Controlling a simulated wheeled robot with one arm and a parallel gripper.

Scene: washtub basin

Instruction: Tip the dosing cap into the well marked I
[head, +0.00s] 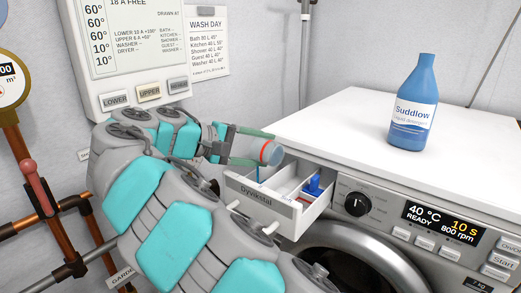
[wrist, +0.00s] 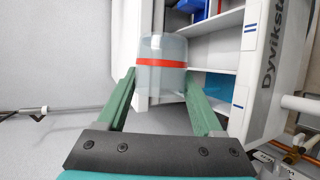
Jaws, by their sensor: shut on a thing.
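The dosing cap (head: 270,152) is a clear cup with a red band. It is tipped well over onto its side, with a bluish end facing right. It also shows in the wrist view (wrist: 162,80). My gripper (head: 260,150) is shut on it, one green finger on each side, just above the left part of the open drawer (head: 262,198). The drawer has several white compartments. Blue shows in the left compartment (wrist: 220,88), below the cap; whether it is liquid I cannot tell. A blue insert (head: 314,186) sits in the right part.
A blue Suddlow bottle (head: 413,105) stands on the white washer top (head: 340,125). The washer panel with its black dial (head: 357,205) lies right of the drawer. A wall board with labelled buttons (head: 150,92) is behind my arm. Copper pipes run at the left.

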